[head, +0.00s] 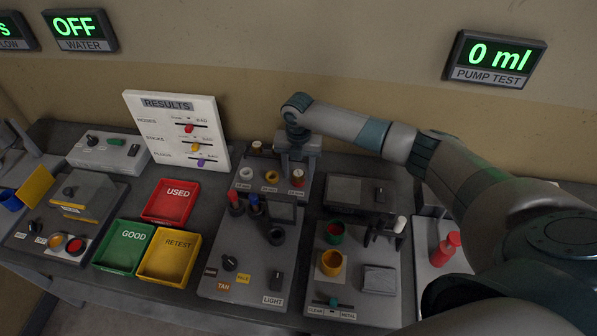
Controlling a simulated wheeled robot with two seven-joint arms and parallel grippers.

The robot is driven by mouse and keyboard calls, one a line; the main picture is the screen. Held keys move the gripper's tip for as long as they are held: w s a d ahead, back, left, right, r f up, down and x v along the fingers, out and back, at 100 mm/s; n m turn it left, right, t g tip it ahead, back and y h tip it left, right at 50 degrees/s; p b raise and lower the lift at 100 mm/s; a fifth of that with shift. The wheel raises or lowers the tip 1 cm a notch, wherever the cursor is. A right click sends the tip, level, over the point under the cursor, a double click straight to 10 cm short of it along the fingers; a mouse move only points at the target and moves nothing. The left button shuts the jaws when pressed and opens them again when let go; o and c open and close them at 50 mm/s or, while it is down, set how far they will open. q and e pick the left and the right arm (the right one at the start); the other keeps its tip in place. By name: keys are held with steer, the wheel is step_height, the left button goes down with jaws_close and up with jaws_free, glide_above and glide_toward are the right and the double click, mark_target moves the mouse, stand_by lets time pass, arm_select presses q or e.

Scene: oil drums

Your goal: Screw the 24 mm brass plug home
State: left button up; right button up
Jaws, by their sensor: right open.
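My right gripper (297,160) points down over the right side of a small plug stand (252,187) at the back of the middle panel. It is open; its fingers are small here, and whether they touch anything cannot be told. The front row of the stand has a white ring (246,173), a brass-coloured ring (271,176) and a red-topped white piece (297,176) just below the gripper. A brownish cap (257,148) stands behind, left of the gripper. The labels are too small to read, so I cannot tell which piece is the 24 mm plug. My left gripper is out of view.
Red (169,202), green (124,249) and yellow (169,259) trays stand left of the middle panel (245,260). Red and blue handles rise just before the stand. A results board (176,133) stands behind. My right arm spans the right side.

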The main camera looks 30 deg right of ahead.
jaws_close()
steer(key=m+p, duration=0.2)
steer(key=shift+r+m+p, duration=0.25)
steer(key=shift+m+p, duration=0.1)
steer(key=shift+m, duration=0.05)
steer(key=shift+f+m, duration=0.2)
steer(key=shift+m, duration=0.4)
steer(key=shift+f+m, duration=0.15)
steer(key=shift+m, duration=1.05)
steer(key=m, duration=0.4)
steer(key=shift+m, duration=1.1)
